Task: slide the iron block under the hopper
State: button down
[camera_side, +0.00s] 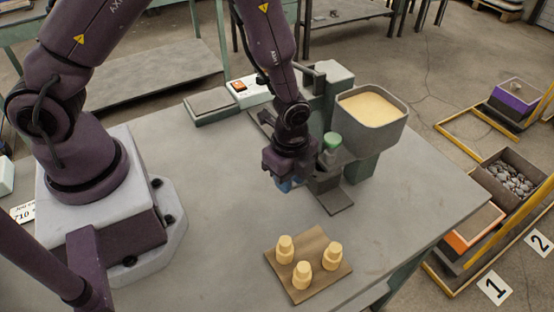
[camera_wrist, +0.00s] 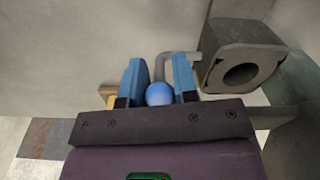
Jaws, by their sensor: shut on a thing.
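The iron block (camera_side: 323,181) looks dark grey in the side view, low beside the hopper's stand and partly hidden by my gripper. In the wrist view, a grey block with a round hole (camera_wrist: 240,62) appears to be the same block. A bent grey rod (camera_wrist: 178,56) reaches from it to a blue ball knob (camera_wrist: 159,94). My gripper (camera_side: 284,185) is low over the table, left of the block. Its blue fingers (camera_wrist: 158,82) are shut on the knob. The hopper (camera_side: 374,122) is a grey bin of pale yellow grains, up and right of the block.
A wooden board (camera_side: 310,263) with 3 pale wooden pieces lies near the front edge. A control box (camera_side: 248,90) stands at the back. The left middle of the table (camera_side: 215,195) is clear.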

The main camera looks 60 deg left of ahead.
jog(key=shift+d, duration=1.55)
jog(key=c, duration=0.9)
grip_release()
jog(key=shift+a+r, duration=0.1)
notch_tip(320, 180, up, 13)
jog(key=shift+s, duration=0.1)
